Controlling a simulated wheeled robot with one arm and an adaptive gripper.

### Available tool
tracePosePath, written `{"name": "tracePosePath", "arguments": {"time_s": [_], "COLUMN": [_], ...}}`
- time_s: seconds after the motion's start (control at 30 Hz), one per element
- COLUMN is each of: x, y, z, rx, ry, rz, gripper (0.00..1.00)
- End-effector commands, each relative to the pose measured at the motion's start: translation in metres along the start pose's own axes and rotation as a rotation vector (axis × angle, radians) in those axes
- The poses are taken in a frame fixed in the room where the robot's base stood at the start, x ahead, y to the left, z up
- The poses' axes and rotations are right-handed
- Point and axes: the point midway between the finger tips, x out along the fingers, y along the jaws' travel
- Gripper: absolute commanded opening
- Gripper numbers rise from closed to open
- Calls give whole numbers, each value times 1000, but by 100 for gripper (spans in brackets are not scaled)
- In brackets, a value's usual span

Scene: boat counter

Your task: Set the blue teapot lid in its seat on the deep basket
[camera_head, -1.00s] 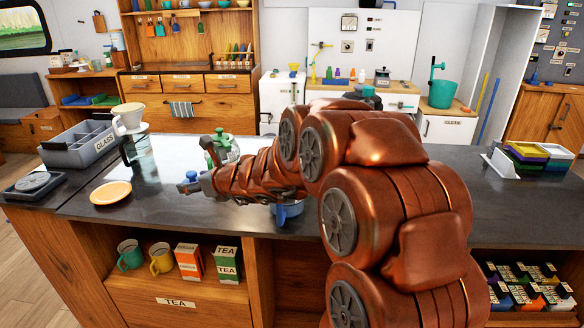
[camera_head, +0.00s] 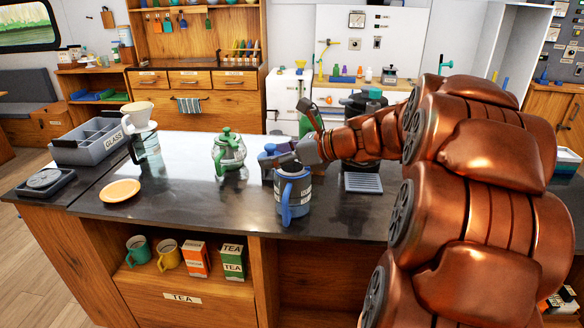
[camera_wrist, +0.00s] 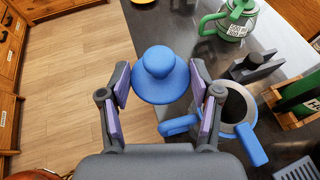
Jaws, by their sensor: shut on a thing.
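The blue teapot lid (camera_head: 270,151) has a round knob. My gripper (camera_head: 284,160) is shut on it, and the wrist view shows the lid (camera_wrist: 160,72) between the two finger pads. The blue teapot (camera_head: 292,190), with blue handle and pale label, stands upright on the counter. In the wrist view the blue teapot's mouth (camera_wrist: 236,104) is open and dark inside, to the lower right of the lid. The lid is apart from the mouth. I cannot make out a basket inside the teapot. In the head view my gripper is close above and behind the teapot's rim.
A green-lidded glass teapot (camera_head: 228,155) stands left of the blue one. A slatted grey tray (camera_head: 363,183) and a dark machine (camera_head: 362,125) are to the right. A yellow plate (camera_head: 120,191) lies at left. The counter between plate and blue teapot is mostly clear.

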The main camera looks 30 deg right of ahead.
Motion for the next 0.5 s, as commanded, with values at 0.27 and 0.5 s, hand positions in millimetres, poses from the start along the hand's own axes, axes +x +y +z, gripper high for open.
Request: {"name": "tracePosePath", "arguments": {"time_s": [0.27,0.5], "x": [-79,-96], "y": [9,12], "z": [-37,-51], "rx": [-13,-16], "ry": [-5,-2], "rz": [28,37], "gripper": [37,37]}}
